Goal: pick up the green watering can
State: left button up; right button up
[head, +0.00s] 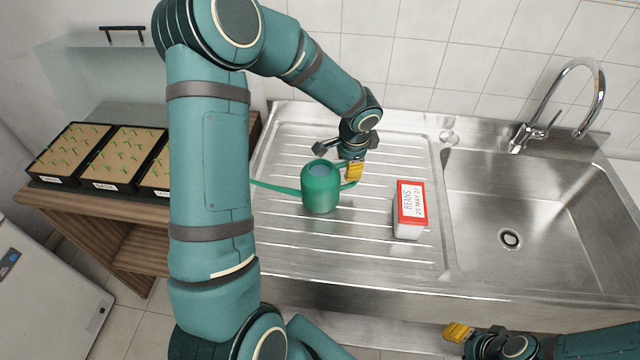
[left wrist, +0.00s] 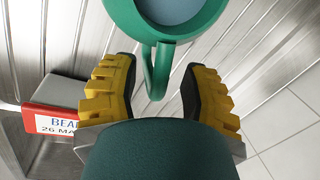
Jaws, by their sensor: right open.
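The green watering can (head: 320,188) stands upright on the ribbed steel drainboard, with its spout pointing left, partly hidden by my left arm. My left gripper (head: 352,170) is at the can's right side, by its handle. In the left wrist view the gripper (left wrist: 157,82) is open, with the can's handle (left wrist: 156,72) between its yellow fingers and a gap on each side. My right gripper (head: 466,336) is open and low at the bottom right, in front of the sink, away from the can.
A red and white beans box (head: 410,212) stands on the drainboard (head: 290,255) just right of the can. The sink basin (head: 475,195) and its tap (head: 590,95) are further right. Seedling trays (head: 68,152) sit on a wooden bench at left.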

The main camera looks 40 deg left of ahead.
pick_arm(q)
grip_shut()
jog(key=shift+r, duration=0.1)
jog(key=shift+r, duration=0.1)
